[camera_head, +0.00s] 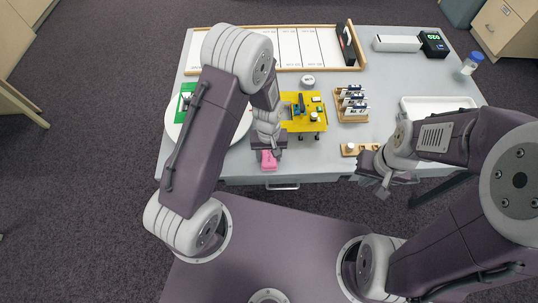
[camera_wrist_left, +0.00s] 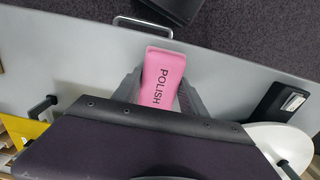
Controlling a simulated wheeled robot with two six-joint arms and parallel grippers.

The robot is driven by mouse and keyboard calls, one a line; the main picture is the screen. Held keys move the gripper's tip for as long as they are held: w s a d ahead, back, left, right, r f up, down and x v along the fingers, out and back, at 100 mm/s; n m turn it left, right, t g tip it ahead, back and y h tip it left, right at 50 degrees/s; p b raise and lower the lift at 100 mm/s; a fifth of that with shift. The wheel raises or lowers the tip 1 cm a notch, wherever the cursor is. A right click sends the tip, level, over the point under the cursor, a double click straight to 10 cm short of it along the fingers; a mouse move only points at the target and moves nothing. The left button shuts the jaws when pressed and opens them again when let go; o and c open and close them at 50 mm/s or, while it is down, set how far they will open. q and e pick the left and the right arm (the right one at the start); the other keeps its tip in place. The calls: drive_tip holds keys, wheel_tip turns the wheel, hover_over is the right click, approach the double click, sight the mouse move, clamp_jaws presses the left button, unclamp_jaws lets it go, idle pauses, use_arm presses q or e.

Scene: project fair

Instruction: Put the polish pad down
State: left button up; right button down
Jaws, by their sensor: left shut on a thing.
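The pink polish pad (camera_head: 269,160) is near the table's front edge in the head view. In the left wrist view the polish pad (camera_wrist_left: 160,80) shows the word POLISH and sits between the fingers. My left gripper (camera_head: 268,153) is shut on the polish pad, pointing down. Whether the pad touches the table (camera_head: 225,165) is hard to tell. My right gripper (camera_head: 378,184) is off the table's front edge at the right, with nothing seen in it; its finger gap is too small to judge.
A yellow stand (camera_head: 313,124) is just right of my left gripper. A white round plate (camera_head: 174,128) lies to the left. A wooden rack (camera_head: 352,117), a small wooden block (camera_head: 350,149) and a white tray (camera_head: 410,103) are at the right. A drawer handle (camera_head: 283,187) projects from the front.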

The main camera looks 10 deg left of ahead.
sight(269, 154)
use_arm(q)
drive_tip(key=shift+f, duration=0.1)
drive_tip(key=o, duration=1.3)
wheel_tip(269, 154, up, 12)
drive_tip(key=r+p, duration=0.1)
drive_tip(key=p, duration=0.1)
drive_tip(key=s+a+r+m, duration=0.1)
drive_tip(key=s+a, duration=0.1)
drive_tip(key=s+a+r+m+t, duration=0.1)
drive_tip(key=s+a, duration=0.1)
drive_tip(key=s, duration=0.1)
drive_tip(key=s+a+r+m, duration=0.1)
drive_tip(key=s+a, duration=0.2)
drive_tip(key=shift+s+r+t, duration=0.15)
drive_tip(key=shift+r+t, duration=0.1)
drive_tip(key=shift+t, duration=0.05)
